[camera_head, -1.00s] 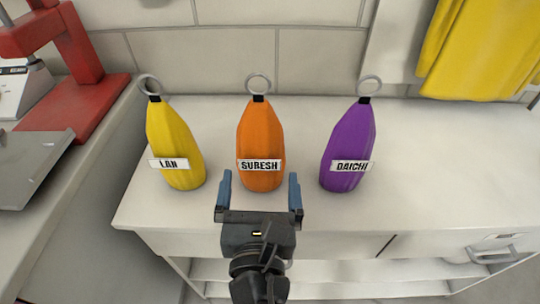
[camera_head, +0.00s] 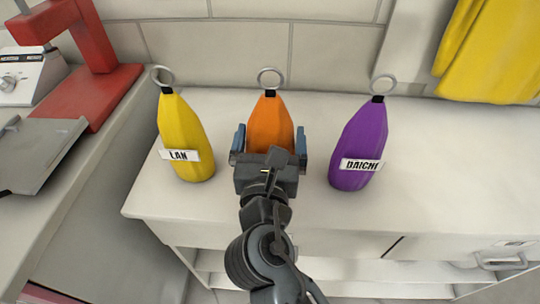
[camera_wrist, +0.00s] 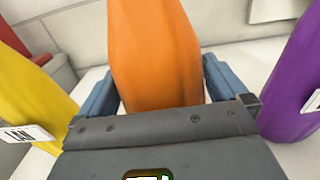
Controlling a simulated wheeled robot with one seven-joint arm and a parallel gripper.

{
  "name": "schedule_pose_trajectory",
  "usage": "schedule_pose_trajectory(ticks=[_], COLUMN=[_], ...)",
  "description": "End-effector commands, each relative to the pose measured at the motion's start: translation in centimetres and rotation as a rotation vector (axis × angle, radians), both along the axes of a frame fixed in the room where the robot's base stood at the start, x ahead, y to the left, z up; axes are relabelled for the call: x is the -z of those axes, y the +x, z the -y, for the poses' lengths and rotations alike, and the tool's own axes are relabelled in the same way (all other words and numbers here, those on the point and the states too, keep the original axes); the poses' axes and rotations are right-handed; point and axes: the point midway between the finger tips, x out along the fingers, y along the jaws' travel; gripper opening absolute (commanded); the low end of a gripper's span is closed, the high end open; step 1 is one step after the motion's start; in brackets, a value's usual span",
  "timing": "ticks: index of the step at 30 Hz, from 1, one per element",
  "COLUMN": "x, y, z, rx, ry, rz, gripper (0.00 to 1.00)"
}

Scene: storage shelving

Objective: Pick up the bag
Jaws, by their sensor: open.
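Three bags with rings on top stand upright in a row on a white counter. The orange bag (camera_head: 270,118) is in the middle; its label is hidden behind my gripper. The yellow bag (camera_head: 183,125), labelled LAN, stands to its left. The purple bag (camera_head: 361,140), labelled DAICHI, stands to its right. My gripper (camera_head: 270,142) is open, with one blue finger on each side of the orange bag. In the wrist view the orange bag (camera_wrist: 155,55) rises between the two fingers (camera_wrist: 160,88). I cannot tell whether either finger touches it.
The white counter (camera_head: 440,160) is clear to the right of the purple bag. A yellow cloth (camera_head: 490,50) hangs at the back right. A red stand (camera_head: 95,85) and a white scale (camera_head: 25,75) sit on the left counter. A tiled wall is behind.

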Motion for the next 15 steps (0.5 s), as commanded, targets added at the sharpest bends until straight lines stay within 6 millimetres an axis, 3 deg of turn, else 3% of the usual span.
schedule_pose_trajectory(ticks=[2, 15], x=[0.00, -0.01], y=[-0.04, -0.07], z=[-0.01, -0.01], rx=[0.000, 0.000], ry=[0.000, 0.000], rz=[0.000, 0.000], gripper=[1.00, 0.59])
